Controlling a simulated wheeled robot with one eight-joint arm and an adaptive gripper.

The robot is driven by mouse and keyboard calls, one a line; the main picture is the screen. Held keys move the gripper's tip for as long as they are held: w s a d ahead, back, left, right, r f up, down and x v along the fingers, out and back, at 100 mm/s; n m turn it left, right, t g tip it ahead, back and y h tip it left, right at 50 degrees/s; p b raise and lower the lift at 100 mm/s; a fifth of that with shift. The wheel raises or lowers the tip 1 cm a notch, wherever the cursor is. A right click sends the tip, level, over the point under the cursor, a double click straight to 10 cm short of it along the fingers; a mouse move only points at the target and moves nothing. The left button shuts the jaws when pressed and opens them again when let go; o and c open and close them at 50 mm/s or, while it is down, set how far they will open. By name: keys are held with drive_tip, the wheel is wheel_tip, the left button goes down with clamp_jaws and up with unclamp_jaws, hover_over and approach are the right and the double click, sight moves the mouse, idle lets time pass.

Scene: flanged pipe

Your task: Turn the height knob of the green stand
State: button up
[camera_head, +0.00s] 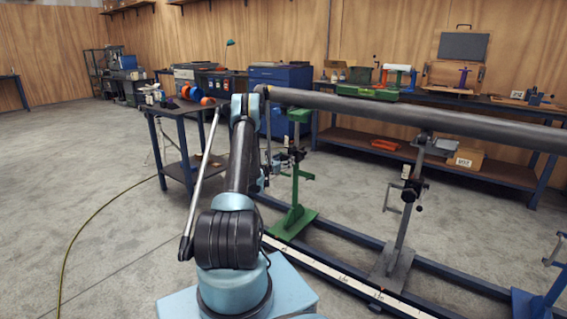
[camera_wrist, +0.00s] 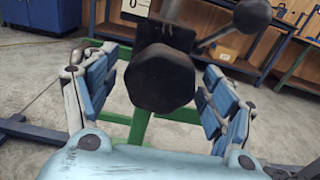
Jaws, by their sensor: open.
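In the wrist view the black height knob (camera_wrist: 160,78) faces me, large and many-sided. My gripper (camera_wrist: 158,95) is open, with one blue-padded finger on each side of the knob. The green legs (camera_wrist: 138,125) show below and behind the knob. In the head view my arm hides part of the stand's surroundings, and the knob is too small to make out clearly.
A black lever with a round ball end (camera_wrist: 252,16) sticks out up and right of the knob. A grey stand (camera_head: 401,215) supports the pipe farther right. A floor rail with a scale (camera_head: 340,285) runs below. A side table (camera_head: 180,112) stands at left; the left floor is mostly clear.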

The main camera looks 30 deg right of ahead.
drive_tip(key=c, duration=1)
drive_tip(key=shift+c, duration=0.2)
drive_tip(key=shift+n, duration=0.3)
drive_tip(key=n, duration=0.3)
drive_tip(key=shift+n, duration=0.3)
drive_tip(key=n, duration=0.4)
drive_tip(key=shift+a+n, duration=0.1)
drive_tip(key=shift+n, duration=0.2)
drive_tip(key=n, duration=0.4)
drive_tip(key=shift+w, duration=0.1)
drive_tip(key=shift+a+n, duration=0.1)
drive_tip(key=shift+n, duration=2.1)
